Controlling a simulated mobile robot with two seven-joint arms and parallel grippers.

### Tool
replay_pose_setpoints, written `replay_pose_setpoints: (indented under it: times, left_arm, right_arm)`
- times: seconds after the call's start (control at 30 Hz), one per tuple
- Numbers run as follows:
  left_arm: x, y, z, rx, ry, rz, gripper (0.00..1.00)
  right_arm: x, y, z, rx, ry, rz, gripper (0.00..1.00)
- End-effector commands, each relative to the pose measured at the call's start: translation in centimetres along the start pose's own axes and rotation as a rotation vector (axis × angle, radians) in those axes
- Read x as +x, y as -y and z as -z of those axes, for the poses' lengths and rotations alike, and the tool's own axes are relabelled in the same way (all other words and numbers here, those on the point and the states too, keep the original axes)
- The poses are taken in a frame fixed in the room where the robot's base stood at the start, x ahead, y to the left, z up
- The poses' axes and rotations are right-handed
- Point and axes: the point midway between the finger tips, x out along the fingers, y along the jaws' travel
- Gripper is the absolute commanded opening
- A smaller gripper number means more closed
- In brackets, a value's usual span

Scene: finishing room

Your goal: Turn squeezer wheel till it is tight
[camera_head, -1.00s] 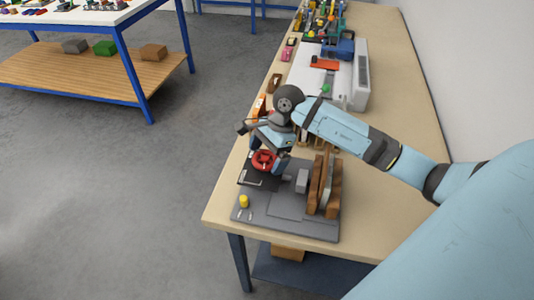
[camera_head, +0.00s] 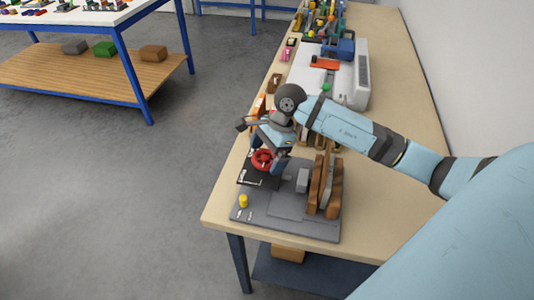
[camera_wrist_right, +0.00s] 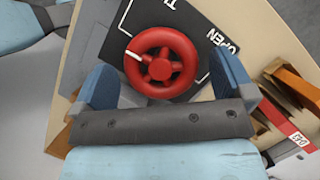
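The red squeezer wheel (camera_head: 262,160) sits on a black plate at the left of the grey squeezer base (camera_head: 250,215). In the right wrist view the wheel (camera_wrist_right: 161,62) is a red spoked ring with a white mark at its upper left rim. My right gripper (camera_head: 268,165) is over the wheel, pointing down. In the wrist view its two blue fingers (camera_wrist_right: 165,85) are spread wide, one either side of the wheel's near part, with gaps visible to the rim. Brown wooden blocks (camera_head: 324,185) stand upright at the base's right. My left gripper does not show.
The black plate (camera_wrist_right: 190,20) carries white lettering, including "OPEN". A yellow knob (camera_head: 243,201) stands at the base's front left. A white machine (camera_head: 345,75) and several tools lie farther back on the bench. The bench is bare at the right (camera_head: 410,110).

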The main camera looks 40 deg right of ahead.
Motion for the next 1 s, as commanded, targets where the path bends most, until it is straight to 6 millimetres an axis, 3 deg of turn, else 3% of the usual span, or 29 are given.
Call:
replay_pose_setpoints:
  times: [0.23,0.37,0.8,1.0]
  left_arm:
    - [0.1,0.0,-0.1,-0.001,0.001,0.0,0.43]
    - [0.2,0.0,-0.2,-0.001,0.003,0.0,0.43]
    - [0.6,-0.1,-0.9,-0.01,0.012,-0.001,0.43]
    - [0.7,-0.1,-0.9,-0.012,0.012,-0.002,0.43]
  right_arm:
    - [-0.2,0.0,0.0,-0.001,0.0,0.0,1.0]
    - [-1.4,0.1,0.1,-0.001,-0.002,0.003,1.0]
    - [-10.8,0.0,0.1,-0.001,-0.002,0.003,1.0]
    - [-13.2,0.0,0.0,0.0,-0.001,0.001,1.0]
